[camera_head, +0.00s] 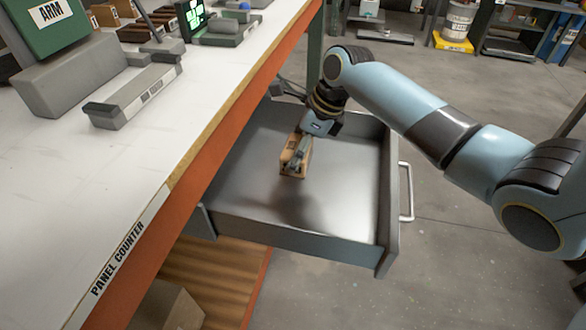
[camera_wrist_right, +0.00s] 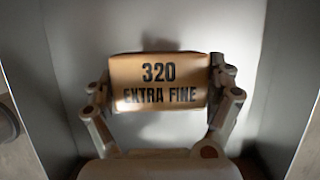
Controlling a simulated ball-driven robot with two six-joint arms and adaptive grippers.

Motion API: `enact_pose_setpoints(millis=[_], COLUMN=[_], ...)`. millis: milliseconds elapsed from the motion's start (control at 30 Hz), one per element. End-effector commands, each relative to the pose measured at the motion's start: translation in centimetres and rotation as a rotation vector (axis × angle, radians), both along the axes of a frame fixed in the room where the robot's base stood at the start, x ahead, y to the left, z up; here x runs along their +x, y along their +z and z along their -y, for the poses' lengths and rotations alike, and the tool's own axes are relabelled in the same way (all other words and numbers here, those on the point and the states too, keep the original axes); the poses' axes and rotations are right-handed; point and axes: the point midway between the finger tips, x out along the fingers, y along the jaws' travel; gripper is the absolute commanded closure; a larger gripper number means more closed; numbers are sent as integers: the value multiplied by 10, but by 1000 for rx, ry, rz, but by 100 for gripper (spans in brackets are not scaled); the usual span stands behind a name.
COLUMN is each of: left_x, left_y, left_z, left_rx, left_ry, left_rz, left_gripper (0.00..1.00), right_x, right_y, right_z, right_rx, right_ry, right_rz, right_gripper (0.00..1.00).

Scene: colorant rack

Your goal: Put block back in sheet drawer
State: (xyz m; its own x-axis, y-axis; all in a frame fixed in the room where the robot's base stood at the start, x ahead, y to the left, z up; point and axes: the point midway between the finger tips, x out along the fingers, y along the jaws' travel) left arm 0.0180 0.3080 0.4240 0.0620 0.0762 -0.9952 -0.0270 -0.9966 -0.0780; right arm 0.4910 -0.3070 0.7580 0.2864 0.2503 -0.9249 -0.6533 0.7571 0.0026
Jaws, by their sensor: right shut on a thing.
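A tan block (camera_head: 292,162) is held in my right gripper (camera_head: 299,150) over the open grey drawer (camera_head: 240,226). In the right wrist view the block (camera_wrist_right: 160,78) reads "320 EXTRA FINE". The fingers of the right gripper (camera_wrist_right: 160,88) press on its left and right ends. The block is inside the outline of the drawer, above or at its floor; I cannot tell whether it touches. The drawer floor around it looks bare. My left gripper is not in view.
The drawer is pulled out under the white counter (camera_head: 100,180) with an orange edge, its handle (camera_head: 406,192) at the right. Grey devices (camera_head: 133,95) stand on the counter. A wooden shelf (camera_head: 205,275) with a box lies below. Floor at the right is clear.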

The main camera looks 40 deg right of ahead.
Motion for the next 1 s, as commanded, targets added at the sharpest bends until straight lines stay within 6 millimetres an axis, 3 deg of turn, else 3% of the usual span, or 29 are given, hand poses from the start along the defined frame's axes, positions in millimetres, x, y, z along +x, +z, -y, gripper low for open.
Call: enact_pose_setpoints(millis=[233,433,767,800,900,1000], left_x=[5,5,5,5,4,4], left_y=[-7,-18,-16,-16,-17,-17], left_z=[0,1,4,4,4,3], left_rx=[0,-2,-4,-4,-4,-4], left_ry=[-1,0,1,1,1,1], left_rz=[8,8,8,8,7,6], left_gripper=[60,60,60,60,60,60], right_x=[11,10,11,11,11,10], right_y=[-15,-46,-48,-48,-48,-48], right_z=[-4,-4,-4,-4,-4,-4], right_rx=[0,0,0,-1,0,0], right_ry=[0,1,1,2,1,1], right_rz=[-1,-3,0,1,0,0], right_gripper=[48,48,48,9,0,0])
